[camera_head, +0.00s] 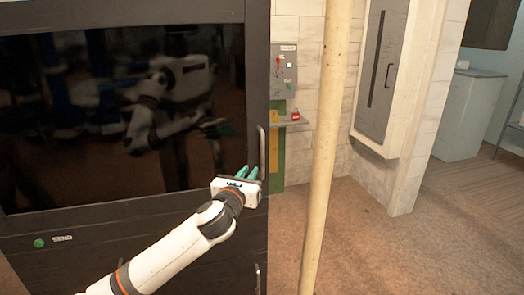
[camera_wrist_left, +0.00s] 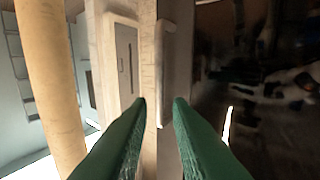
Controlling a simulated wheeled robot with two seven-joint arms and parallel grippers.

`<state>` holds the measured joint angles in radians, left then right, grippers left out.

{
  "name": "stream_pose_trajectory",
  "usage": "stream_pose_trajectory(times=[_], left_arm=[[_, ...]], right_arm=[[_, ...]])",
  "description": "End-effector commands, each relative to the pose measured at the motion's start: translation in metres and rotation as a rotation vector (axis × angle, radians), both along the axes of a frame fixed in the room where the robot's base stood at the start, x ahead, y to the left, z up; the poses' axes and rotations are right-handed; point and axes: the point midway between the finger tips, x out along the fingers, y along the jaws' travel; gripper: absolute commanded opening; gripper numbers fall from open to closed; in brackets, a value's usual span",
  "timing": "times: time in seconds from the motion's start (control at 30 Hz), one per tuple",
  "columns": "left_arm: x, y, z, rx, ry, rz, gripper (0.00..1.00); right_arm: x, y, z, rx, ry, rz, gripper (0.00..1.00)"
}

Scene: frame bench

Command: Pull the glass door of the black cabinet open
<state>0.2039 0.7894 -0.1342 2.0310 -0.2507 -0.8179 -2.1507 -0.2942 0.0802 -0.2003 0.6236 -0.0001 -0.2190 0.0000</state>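The black cabinet (camera_head: 120,235) fills the left of the head view. Its dark glass door (camera_head: 100,110) looks shut and reflects my arms and body. A vertical metal bar handle (camera_head: 262,150) is on the door's right edge. My left gripper (camera_head: 248,172) is in front of this edge, by the handle's lower end. In the left wrist view its two green fingers (camera_wrist_left: 160,102) are apart, with a pale upright strip beyond the gap and the dark glass (camera_wrist_left: 260,70) to the right. I cannot tell whether the fingers touch the handle. My right gripper is not in view.
A cream pole (camera_head: 325,140) stands just right of the cabinet. Behind it are a grey control box (camera_head: 284,72) and a small shelf with a red item (camera_head: 295,115). A white wall cabinet (camera_head: 381,75) hangs farther right. The brown floor at right is clear.

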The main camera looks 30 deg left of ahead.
Motion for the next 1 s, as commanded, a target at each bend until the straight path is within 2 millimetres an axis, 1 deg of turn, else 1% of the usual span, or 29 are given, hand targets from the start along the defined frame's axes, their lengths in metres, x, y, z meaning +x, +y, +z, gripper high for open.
stream_pose_trajectory(times=[0.17,0.4,0.5,0.6,0.8,1.0], left_arm=[[0.024,0.007,0.002,-0.002,-0.001,0.002,0.18],[0.072,0.02,0.002,-0.005,0.001,0.002,0.18],[0.088,0.024,0.001,-0.006,0.002,-0.001,0.18],[0.099,0.028,0.0,-0.004,0.002,0.0,0.18],[0.111,0.031,-0.001,-0.002,0.001,-0.002,0.18],[0.112,0.031,-0.001,-0.002,0.002,-0.002,0.18]], right_arm=[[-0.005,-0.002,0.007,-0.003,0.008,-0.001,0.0],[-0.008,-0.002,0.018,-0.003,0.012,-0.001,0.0],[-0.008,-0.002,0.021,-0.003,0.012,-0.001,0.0],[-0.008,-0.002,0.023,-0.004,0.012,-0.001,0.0],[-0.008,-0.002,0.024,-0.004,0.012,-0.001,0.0],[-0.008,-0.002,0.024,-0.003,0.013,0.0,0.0]])
